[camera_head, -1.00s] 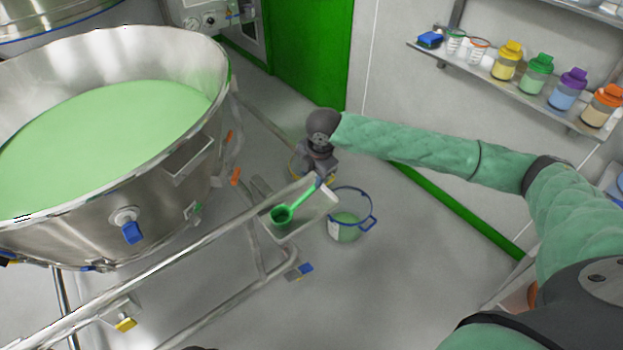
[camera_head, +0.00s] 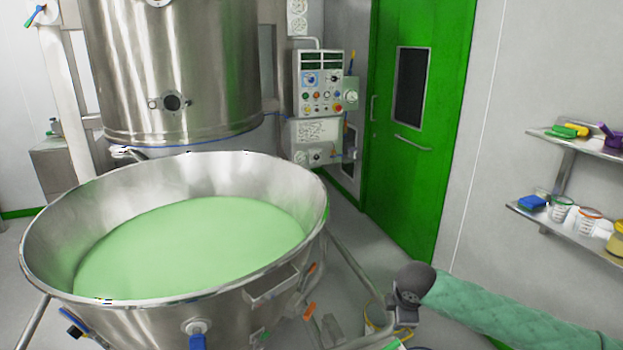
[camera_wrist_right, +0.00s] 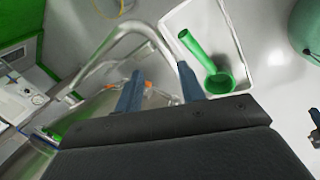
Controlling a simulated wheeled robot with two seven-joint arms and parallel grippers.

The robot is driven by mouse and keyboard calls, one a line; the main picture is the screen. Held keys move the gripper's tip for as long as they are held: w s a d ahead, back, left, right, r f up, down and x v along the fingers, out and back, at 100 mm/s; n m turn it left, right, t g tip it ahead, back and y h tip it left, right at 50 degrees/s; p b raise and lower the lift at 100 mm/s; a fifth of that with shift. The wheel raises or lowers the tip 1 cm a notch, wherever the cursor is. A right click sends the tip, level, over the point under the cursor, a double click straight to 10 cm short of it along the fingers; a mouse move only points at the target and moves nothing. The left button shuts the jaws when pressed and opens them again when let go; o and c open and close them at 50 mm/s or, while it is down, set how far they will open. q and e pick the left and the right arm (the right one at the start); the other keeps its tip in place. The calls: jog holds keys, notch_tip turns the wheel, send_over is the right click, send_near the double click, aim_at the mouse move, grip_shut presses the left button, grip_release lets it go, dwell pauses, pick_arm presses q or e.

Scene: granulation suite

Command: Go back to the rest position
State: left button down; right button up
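My right arm comes in from the lower right in the head view, its wrist (camera_head: 405,295) low beside the steel bowl; the fingers there are hard to make out. In the right wrist view the right gripper (camera_wrist_right: 160,82) has its two blue fingers apart with nothing held between them. A green scoop (camera_wrist_right: 212,68) lies in a white tray (camera_wrist_right: 243,45), just beyond the right-hand finger and outside the grip. My left gripper is in neither current view.
A large steel bowl (camera_head: 60,235) full of green powder (camera_head: 200,245) stands at left. Behind it are a steel vessel (camera_head: 180,70) and a control panel (camera_head: 322,85). A green door (camera_head: 420,170) is closed. Shelves (camera_head: 585,235) with containers are at right.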

jog(key=w+a+r+m+t, duration=0.5)
jog(key=r+m, duration=0.1)
jog(key=r, duration=0.4)
jog(key=s+f+m+g, duration=0.2)
jog(key=s+f+m, duration=0.2)
jog(key=s+f, duration=0.65)
jog(key=s+f+m+g, duration=0.1)
jog(key=s+f+m, duration=0.2)
jog(key=s+f, duration=0.75)
jog(key=s+a+f+m+g, duration=0.1)
jog(key=s+f+g, duration=0.1)
jog(key=s+f, duration=0.6)
jog(key=s+a+f+m+g+y, duration=0.1)
jog(key=s+f+g, duration=0.1)
jog(key=s+f, duration=0.7)
jog(key=s, duration=0.5)
jog(key=shift+s+f+g, duration=0.2)
jog(key=shift+f+g, duration=0.1)
jog(key=shift+g, duration=0.1)
